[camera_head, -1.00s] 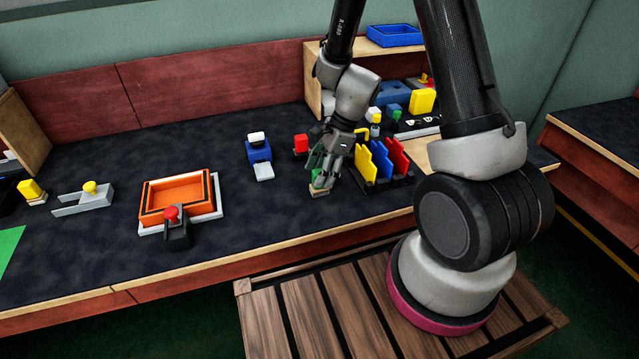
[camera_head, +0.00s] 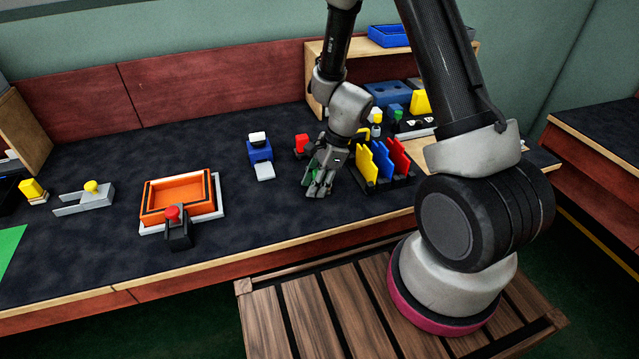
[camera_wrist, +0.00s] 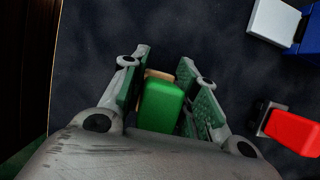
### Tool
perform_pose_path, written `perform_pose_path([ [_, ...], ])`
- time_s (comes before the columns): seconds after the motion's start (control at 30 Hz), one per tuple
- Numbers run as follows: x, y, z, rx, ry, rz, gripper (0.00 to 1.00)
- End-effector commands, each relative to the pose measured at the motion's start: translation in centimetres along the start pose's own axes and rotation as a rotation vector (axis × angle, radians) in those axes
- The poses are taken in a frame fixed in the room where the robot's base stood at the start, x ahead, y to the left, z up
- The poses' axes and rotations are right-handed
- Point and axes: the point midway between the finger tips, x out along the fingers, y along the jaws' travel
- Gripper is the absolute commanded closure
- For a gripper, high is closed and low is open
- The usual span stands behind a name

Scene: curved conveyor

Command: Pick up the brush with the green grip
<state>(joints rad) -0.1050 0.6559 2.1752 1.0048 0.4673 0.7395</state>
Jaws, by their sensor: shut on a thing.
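The brush with the green grip (camera_wrist: 161,104) is between the two fingers of my gripper (camera_wrist: 163,88) in the wrist view. The fingers are shut on its green block, and a strip of its tan base shows beyond the grip. In the head view my gripper (camera_head: 319,186) is low at the dark table top, left of the yellow, blue and red upright plates. The brush is mostly hidden by the fingers there. I cannot tell whether its base still touches the table.
The rack with yellow, blue and red plates (camera_head: 371,186) stands close on the right. A red-topped item (camera_head: 301,143) is just behind, and a blue item with a white top (camera_head: 259,150) is to the left. An orange tray (camera_head: 178,218) lies farther left. The table in front is clear.

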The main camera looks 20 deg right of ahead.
Motion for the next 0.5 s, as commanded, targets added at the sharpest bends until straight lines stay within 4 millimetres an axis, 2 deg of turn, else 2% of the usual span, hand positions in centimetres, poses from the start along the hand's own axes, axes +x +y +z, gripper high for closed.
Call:
perform_pose_path([
  [0.27,-1.2,0.0,0.6,-0.003,-0.001,-0.002,0.99],
  [0.5,-5.7,-0.1,2.4,-0.005,-0.001,-0.006,0.99],
])
